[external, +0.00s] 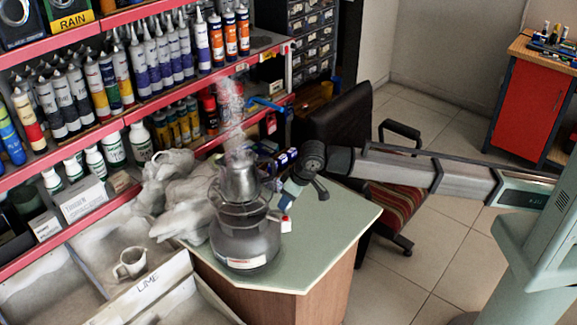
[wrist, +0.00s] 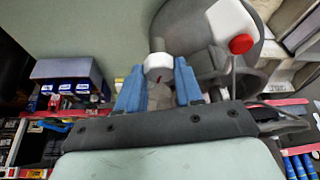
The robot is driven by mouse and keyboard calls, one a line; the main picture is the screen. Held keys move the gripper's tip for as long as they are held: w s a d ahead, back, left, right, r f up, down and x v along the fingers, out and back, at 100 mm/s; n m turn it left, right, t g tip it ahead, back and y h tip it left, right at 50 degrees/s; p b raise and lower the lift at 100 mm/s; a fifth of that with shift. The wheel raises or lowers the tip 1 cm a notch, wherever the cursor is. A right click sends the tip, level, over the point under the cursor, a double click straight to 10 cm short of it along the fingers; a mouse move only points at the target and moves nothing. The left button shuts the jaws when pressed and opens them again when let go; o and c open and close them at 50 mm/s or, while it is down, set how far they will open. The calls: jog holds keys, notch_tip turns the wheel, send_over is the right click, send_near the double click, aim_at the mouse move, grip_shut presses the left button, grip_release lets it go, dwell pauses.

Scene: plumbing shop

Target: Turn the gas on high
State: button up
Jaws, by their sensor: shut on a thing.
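A grey gas canister (external: 245,243) with a burner on top stands on the green counter. A metal pot (external: 240,180) sits on the burner, with steam or smoke above it. My gripper (external: 286,202) is at the canister's right side. In the wrist view, its blue fingers (wrist: 158,72) are shut on a white knob (wrist: 158,64) with a small red mark. A separate white part with a red button (wrist: 240,44) is beside the knob, apart from the fingers. In the external view, a small white part with red (external: 287,226) shows just below my gripper. Flame is not visible.
Pale crumpled bags (external: 175,205) lie left of the burner. Red shelves (external: 150,95) with several tubes and bottles stand behind. A white cup (external: 131,263) is in the bin at left. The counter (external: 330,222) is clear at its right front. A chair (external: 345,130) stands behind.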

jog(key=shift+w+n+g+y, duration=0.15)
jog(key=shift+n+g, duration=0.25)
jog(key=shift+n, duration=0.65)
jog(key=shift+s+n+g+y, duration=0.1)
jog(key=shift+n+g+y, duration=0.25)
jog(key=shift+n, duration=0.7)
jog(key=o, duration=1)
jog(key=w+v, duration=0.1)
jog(key=v, duration=1.2)
jog(key=shift+s+r, duration=0.45)
jog(key=shift+r, duration=0.05)
